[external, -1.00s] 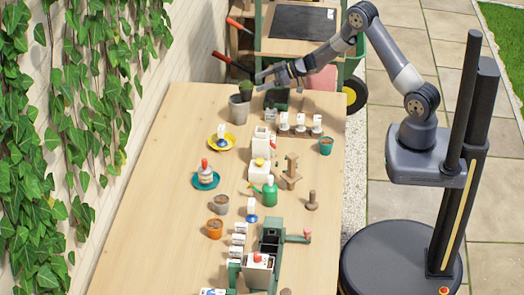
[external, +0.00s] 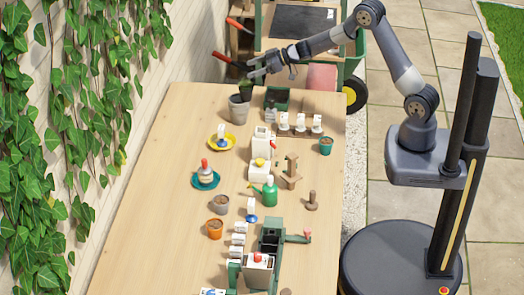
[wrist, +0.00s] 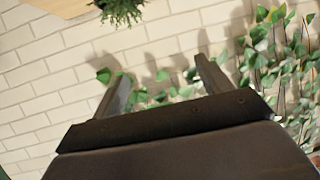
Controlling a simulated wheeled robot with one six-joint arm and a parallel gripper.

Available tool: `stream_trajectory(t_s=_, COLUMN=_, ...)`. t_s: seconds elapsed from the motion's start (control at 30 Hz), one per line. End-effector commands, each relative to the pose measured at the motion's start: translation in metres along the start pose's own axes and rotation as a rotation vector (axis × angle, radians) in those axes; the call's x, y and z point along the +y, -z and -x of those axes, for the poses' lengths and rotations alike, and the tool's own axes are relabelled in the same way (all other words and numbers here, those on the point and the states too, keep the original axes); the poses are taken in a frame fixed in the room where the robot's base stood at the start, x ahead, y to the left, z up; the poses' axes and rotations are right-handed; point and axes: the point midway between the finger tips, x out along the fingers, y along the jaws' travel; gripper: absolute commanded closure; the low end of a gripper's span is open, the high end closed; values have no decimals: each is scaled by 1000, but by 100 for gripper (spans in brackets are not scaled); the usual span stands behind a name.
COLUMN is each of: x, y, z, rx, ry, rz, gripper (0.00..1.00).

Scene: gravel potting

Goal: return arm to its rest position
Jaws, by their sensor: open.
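My gripper (external: 256,72) is open and empty, held above the far end of the potting table, with the arm reaching left from my base. In the wrist view my gripper (wrist: 160,74) shows two spread fingers with nothing between them, facing the brick wall. A green plant (external: 246,87) stands just below the gripper at a grey pot (external: 239,108); I cannot tell its exact seating. A plant top (wrist: 121,10) also shows at the upper edge of the wrist view, apart from the fingers.
The wooden table (external: 150,200) carries several pots, a green watering can (external: 269,192) and a green bench device (external: 270,240). A dark green container (external: 277,98) stands right of the grey pot. Ivy covers the wall (external: 165,60) at left. A cart (external: 300,25) stands behind the table.

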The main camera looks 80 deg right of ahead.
Motion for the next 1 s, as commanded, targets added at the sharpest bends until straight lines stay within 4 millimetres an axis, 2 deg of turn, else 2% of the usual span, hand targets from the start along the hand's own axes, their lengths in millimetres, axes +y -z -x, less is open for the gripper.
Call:
stream_trajectory(t_s=0.03, x=-8, y=-8, z=2, rx=3, ry=0, rz=-1, gripper=27)
stream_trajectory(t_s=0.57, x=-72, y=-58, z=43, rx=18, ry=-18, rz=-17, gripper=27)
stream_trajectory(t_s=1.0, x=-119, y=-114, z=84, rx=11, ry=-50, rz=-25, gripper=27)
